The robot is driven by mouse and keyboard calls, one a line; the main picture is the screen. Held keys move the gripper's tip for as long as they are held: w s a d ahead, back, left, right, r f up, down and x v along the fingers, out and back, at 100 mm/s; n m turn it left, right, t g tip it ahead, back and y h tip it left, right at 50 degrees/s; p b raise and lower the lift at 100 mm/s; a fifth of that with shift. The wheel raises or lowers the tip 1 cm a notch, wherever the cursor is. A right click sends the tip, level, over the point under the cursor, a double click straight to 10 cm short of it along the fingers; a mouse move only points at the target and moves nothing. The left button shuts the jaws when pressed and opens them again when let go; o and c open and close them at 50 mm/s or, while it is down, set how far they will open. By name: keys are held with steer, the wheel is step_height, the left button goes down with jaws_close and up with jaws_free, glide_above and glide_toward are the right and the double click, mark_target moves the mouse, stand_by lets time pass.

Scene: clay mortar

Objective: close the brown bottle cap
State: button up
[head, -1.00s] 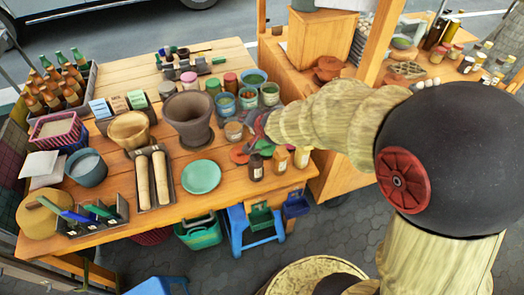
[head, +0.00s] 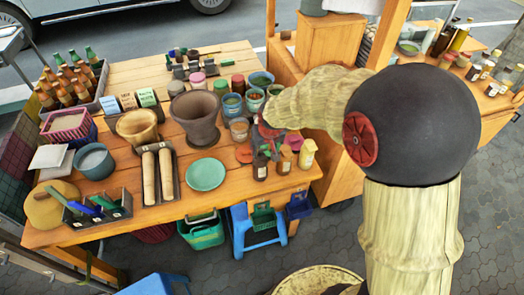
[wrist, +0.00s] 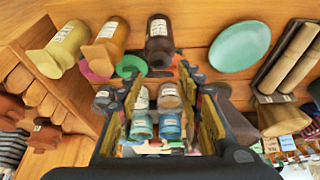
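The brown bottle (head: 260,168) stands upright near the front edge of the wooden table, right of the green plate. In the wrist view the brown bottle (wrist: 159,38) shows a white label, and its darker top end lies just beyond my fingertips. I cannot tell how far its cap is open. My gripper (wrist: 158,74) is open, with its two fingers apart and nothing visibly held. In the head view my gripper is small and partly hidden by my arm, just behind the bottle. An orange bottle (wrist: 108,45) and a yellow bottle (wrist: 62,48) stand beside it.
The green plate (head: 205,174), a board with rolling pins (head: 148,176) and a large clay mortar (head: 196,115) are to the left. Several jars and cups (head: 239,130) stand behind the bottles. Flat pink and green discs lie close to the bottles.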

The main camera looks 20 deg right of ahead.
steer(key=shift+x, duration=0.95)
steer(key=shift+c, duration=1.4)
jaws_close()
